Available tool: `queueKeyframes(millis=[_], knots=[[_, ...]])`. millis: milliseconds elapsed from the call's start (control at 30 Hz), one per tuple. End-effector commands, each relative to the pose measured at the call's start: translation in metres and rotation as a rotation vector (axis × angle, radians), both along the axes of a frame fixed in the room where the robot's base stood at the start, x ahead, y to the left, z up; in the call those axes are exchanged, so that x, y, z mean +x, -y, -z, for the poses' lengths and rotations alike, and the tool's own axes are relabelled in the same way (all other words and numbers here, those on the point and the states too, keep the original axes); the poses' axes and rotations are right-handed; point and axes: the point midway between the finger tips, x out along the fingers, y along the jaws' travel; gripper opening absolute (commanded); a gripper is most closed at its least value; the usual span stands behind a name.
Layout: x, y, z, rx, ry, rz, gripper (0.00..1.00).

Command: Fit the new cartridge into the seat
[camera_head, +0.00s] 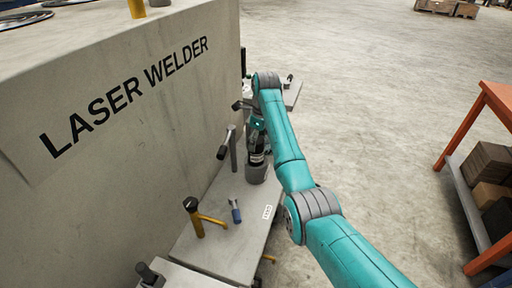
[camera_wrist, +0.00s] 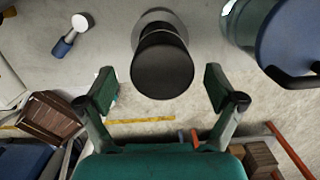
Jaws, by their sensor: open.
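In the wrist view a dark cylinder (camera_wrist: 162,68) with a flat black end stands between my gripper's (camera_wrist: 160,90) spread fingers, apart from both pads. A grey round piece (camera_wrist: 158,20) shows behind it. In the head view my gripper (camera_head: 257,155) is over a grey cup-like holder (camera_head: 256,174) on the bench; the arm partly hides this spot. A small blue piece with a pale end (camera_head: 235,211) is on the bench nearer the camera; a similar blue piece shows in the wrist view (camera_wrist: 68,40). I cannot tell which piece is the new cartridge.
The grey bench (camera_head: 215,250) holds a yellow post with a side arm (camera_head: 198,220), a dark lever post (camera_head: 232,150) and a white label (camera_head: 267,212). The laser welder block (camera_head: 130,140) walls off the left. An orange-framed shelf (camera_head: 470,160) with boxes stands right across open floor.

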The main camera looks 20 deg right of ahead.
Motion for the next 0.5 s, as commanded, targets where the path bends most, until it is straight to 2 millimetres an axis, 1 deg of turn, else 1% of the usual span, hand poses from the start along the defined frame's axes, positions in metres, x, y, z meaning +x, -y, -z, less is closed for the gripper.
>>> queueKeyframes(millis=[33, 100, 300, 400, 500], knots=[[0.000, 0.001, -0.013, 0.000, 0.005, 0.000, 0.93], [-0.001, 0.002, -0.027, 0.000, 0.005, 0.000, 0.93], [-0.004, 0.005, -0.059, 0.000, 0.004, 0.000, 0.93], [-0.005, 0.006, -0.068, 0.000, 0.003, 0.000, 0.93], [-0.006, 0.007, -0.073, 0.000, 0.001, 0.000, 0.93]])
